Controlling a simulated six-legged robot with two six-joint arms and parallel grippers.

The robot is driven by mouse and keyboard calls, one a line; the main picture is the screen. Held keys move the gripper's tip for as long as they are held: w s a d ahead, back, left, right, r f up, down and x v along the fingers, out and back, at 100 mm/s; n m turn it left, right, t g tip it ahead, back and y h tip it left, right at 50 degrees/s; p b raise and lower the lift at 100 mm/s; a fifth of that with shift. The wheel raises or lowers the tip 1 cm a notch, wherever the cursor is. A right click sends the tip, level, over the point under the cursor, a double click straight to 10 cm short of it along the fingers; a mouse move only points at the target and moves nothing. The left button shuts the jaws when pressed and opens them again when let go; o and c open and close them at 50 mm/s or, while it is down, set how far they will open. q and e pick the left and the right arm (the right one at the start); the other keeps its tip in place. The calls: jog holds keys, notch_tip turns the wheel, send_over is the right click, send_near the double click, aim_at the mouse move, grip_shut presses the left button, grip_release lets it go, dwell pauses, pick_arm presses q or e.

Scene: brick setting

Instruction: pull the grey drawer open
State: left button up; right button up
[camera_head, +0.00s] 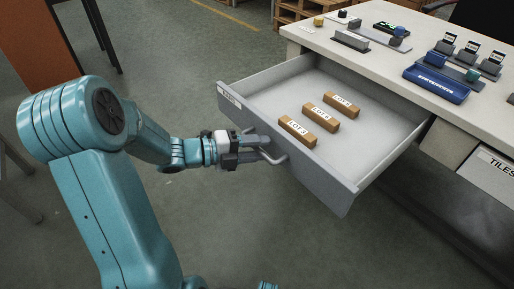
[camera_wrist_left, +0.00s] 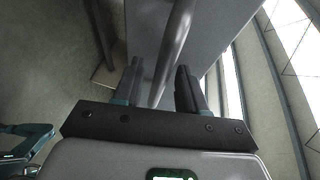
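The grey drawer (camera_head: 345,180) is pulled far out of the desk. Its front carries a bar handle (camera_head: 275,158) and a white label. My left gripper (camera_head: 260,149) is at the handle. In the left wrist view, the two fingers of this gripper (camera_wrist_left: 160,82) stand apart on either side of the grey handle bar (camera_wrist_left: 172,50), with a narrow gap showing beside the left finger. The drawer front (camera_wrist_left: 215,30) lies just beyond. My right gripper is not in view.
Three brown blocks (camera_head: 308,132) with lot labels lie in the drawer. The desk top (camera_head: 380,62) holds a blue tray (camera_head: 436,84), small holders and a grey block. A box labelled tiles (camera_head: 488,172) is at the right. Wooden pallets (camera_head: 290,12) are behind; the floor before the drawer is clear.

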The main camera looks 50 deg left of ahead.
pick_arm(q)
jog(key=shift+s, duration=0.15)
jog(key=p+v, duration=0.4)
jog(key=v, duration=1.2)
jog(key=shift+a, duration=0.1)
